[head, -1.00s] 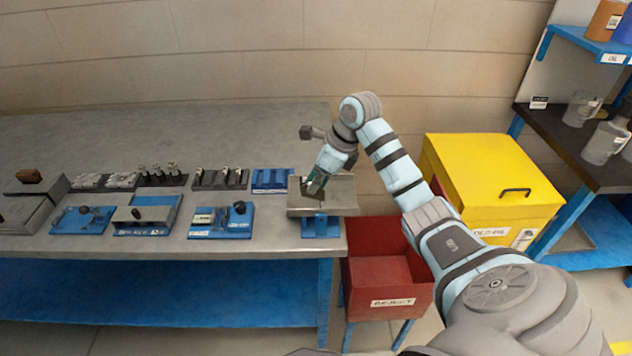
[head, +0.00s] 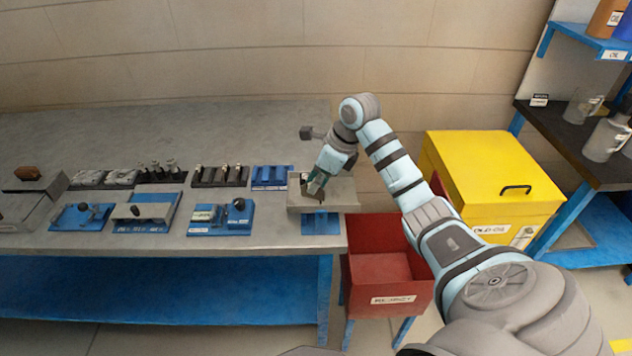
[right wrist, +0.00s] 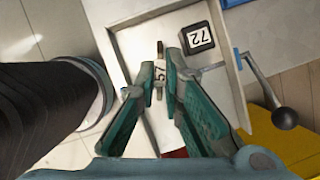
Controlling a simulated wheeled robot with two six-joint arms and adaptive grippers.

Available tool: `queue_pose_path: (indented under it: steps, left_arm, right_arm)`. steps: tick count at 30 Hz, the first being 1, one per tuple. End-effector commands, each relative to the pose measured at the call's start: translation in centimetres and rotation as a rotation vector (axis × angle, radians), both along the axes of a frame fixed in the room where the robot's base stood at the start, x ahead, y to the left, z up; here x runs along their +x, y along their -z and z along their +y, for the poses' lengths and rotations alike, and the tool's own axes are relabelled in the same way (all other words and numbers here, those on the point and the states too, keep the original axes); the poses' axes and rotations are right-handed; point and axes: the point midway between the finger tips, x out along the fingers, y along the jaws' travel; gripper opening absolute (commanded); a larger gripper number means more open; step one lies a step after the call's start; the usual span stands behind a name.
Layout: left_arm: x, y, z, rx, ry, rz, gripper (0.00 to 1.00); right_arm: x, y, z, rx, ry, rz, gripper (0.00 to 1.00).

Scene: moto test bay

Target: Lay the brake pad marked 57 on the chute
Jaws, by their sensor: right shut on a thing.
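The chute (head: 340,193) is a grey tray on a blue stand at the right end of the bench; it also shows in the right wrist view (right wrist: 137,45). My right gripper (head: 315,186) is over it. In the right wrist view its teal fingers (right wrist: 161,66) are shut on the brake pad marked 57 (right wrist: 160,74), held on edge between the tips. Whether the pad touches the chute cannot be told. A dark pad marked 72 (right wrist: 199,38) lies flat in the chute beside the fingers. My left gripper is not in view.
A red reject bin (head: 388,285) stands below the chute, with a yellow box (head: 490,185) to its right. Blue fixtures (head: 222,222) and small racks with parts (head: 220,177) fill the bench left of the chute. The back of the bench is clear.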

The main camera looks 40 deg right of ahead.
Motion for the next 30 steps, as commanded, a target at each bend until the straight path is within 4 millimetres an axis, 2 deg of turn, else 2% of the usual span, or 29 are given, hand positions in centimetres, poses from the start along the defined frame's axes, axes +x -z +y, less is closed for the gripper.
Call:
queue_pose_path:
  steps: [8, 9, 13, 23, 30]
  left_arm:
    - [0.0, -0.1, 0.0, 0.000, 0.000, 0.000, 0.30]
    - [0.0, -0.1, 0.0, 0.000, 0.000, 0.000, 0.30]
    - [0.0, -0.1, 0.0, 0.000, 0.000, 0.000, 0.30]
    - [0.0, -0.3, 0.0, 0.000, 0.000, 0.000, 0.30]
    - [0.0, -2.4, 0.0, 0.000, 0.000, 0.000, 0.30]
  right_arm:
    - [0.0, 0.0, 0.0, 0.000, 0.000, 0.000, 0.00]
    - [0.0, 0.0, 0.0, 0.000, 0.000, 0.000, 0.12]
    - [0.0, 0.0, 0.0, 0.000, 0.000, 0.000, 0.32]
    - [0.0, -0.2, 0.0, 0.000, 0.000, 0.000, 0.32]
    - [0.0, -2.7, 0.0, 0.000, 0.000, -0.001, 0.32]
